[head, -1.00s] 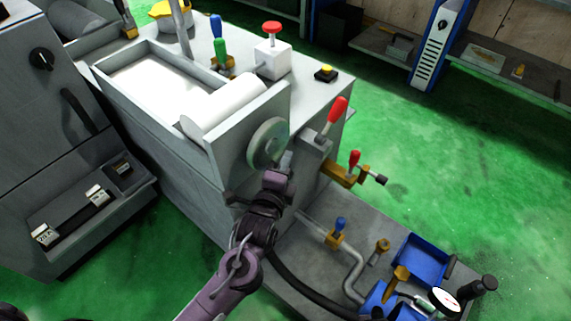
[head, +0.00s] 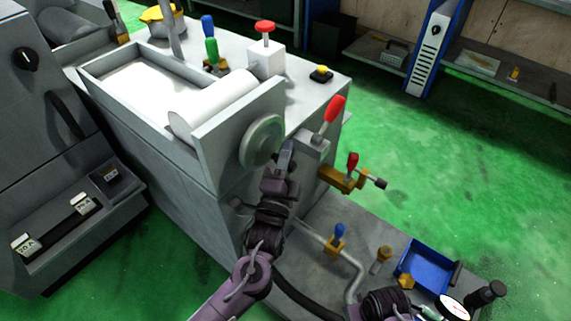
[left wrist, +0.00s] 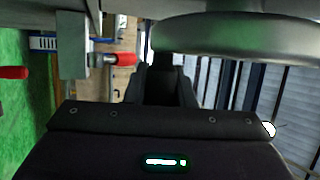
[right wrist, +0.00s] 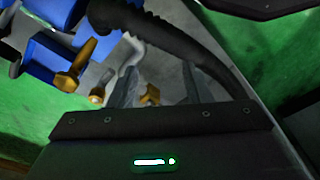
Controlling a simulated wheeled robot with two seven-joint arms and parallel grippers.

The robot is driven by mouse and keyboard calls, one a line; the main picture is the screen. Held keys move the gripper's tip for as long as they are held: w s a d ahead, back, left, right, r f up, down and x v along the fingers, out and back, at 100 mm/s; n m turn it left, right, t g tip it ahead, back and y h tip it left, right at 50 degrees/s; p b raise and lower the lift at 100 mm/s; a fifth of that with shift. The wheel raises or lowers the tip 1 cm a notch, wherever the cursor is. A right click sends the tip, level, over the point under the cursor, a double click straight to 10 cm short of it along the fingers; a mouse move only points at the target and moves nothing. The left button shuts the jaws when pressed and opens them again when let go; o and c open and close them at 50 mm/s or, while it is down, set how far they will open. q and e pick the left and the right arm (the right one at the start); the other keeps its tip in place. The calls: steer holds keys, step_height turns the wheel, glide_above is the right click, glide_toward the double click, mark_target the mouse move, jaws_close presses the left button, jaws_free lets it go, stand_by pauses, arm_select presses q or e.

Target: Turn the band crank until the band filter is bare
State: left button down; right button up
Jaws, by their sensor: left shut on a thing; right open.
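The band crank is a grey disc (head: 262,141) on the near end of the grey tank. It also shows in the left wrist view (left wrist: 240,35) above the fingers. My left gripper (head: 286,152) is shut at the disc's lower right, on the crank's handle, which the fingers hide. The band filter is a white sheet (head: 150,82) in the tank's tray, with a white roll (head: 222,103) at the near end. The sheet still looks white. My right gripper (right wrist: 157,88) is open and empty above the lower platform, near brass fittings.
A red-handled lever (head: 334,108) and a brass valve with a red handle (head: 345,178) stand right of the crank. A blue bin (head: 428,264), pressure gauge (head: 454,307) and blue-handled valve (head: 338,232) are on the lower platform. Green floor is free to the right.

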arm_select(q)
steer(key=shift+w+d+r+n+t+b, duration=0.1)
steer(key=shift+w+n+t+b, duration=0.1)
steer(key=shift+t+b, duration=0.2)
steer(key=shift+w+d+r+n+t+b, duration=0.1)
steer(key=shift+n+t+b, duration=0.1)
steer(key=shift+t+b, duration=0.15)
arm_select(e)
step_height(320, 180, up, 6)
steer(key=shift+s+a+r, duration=0.15)
steer(key=shift+s+r, duration=0.1)
steer(key=shift+s, duration=0.2)
arm_select(q)
steer(key=c, duration=1.2)
jaws_free()
steer(key=shift+c, duration=0.2)
steer(key=shift+s, duration=0.1)
steer(key=v, duration=0.7)
steer(key=shift+s+f, duration=0.15)
steer(key=shift+s, duration=0.15)
arm_select(e)
steer(key=shift+w+f, duration=0.1)
steer(key=shift+f, duration=0.5)
